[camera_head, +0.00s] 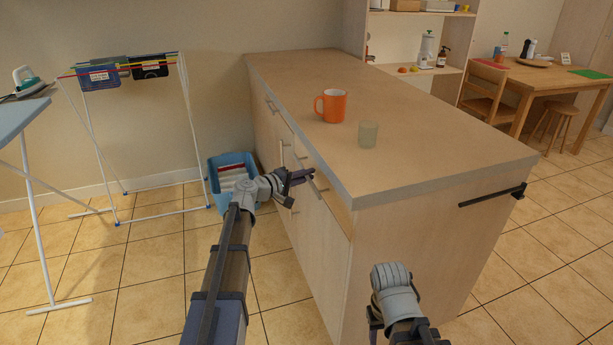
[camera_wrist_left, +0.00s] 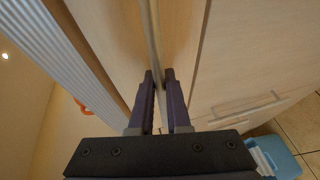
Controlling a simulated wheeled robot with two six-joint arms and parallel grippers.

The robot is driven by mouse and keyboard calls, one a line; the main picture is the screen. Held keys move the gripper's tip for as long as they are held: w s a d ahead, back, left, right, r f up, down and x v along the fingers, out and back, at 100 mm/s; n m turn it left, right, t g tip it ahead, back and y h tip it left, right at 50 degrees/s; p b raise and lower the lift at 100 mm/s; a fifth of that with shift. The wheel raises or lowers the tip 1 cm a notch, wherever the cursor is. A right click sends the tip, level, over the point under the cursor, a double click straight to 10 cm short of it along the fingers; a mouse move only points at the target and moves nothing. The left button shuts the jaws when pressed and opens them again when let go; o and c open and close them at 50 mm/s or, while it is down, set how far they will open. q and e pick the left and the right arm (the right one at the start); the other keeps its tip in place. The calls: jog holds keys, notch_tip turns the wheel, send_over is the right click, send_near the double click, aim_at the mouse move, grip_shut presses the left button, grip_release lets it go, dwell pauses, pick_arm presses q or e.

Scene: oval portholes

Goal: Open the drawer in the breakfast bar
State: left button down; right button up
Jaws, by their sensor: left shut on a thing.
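The breakfast bar (camera_head: 420,115) is a pale wood block with a grey-edged top, and its drawer and cupboard fronts face left. The near top drawer (camera_head: 335,208) looks flush with the front; I see no clear gap. My left gripper (camera_head: 308,174) is at this drawer's bar handle (camera_head: 319,186). In the left wrist view, the fingers (camera_wrist_left: 161,80) are on either side of the handle (camera_wrist_left: 155,35), shut on it. My right arm (camera_head: 393,295) is low in front of the bar's near end; its fingers cannot be made out.
An orange mug (camera_head: 331,106) and a pale green cup (camera_head: 368,134) stand on the bar top. A blue bin (camera_head: 228,172) stands left of the bar, by a drying rack (camera_head: 186,120). A dark rail (camera_head: 490,197) is on the near end.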

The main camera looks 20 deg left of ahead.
dwell(0.9)
pick_arm(q)
jog(key=s+a, duration=0.7)
jog(key=a, duration=0.3)
jog(key=shift+s+a, duration=0.15)
jog(key=shift+a, duration=0.25)
jog(key=c, duration=1.2)
grip_release()
jog(key=shift+o, duration=0.2)
jog(key=p+v, duration=0.1)
jog(key=v, duration=0.7)
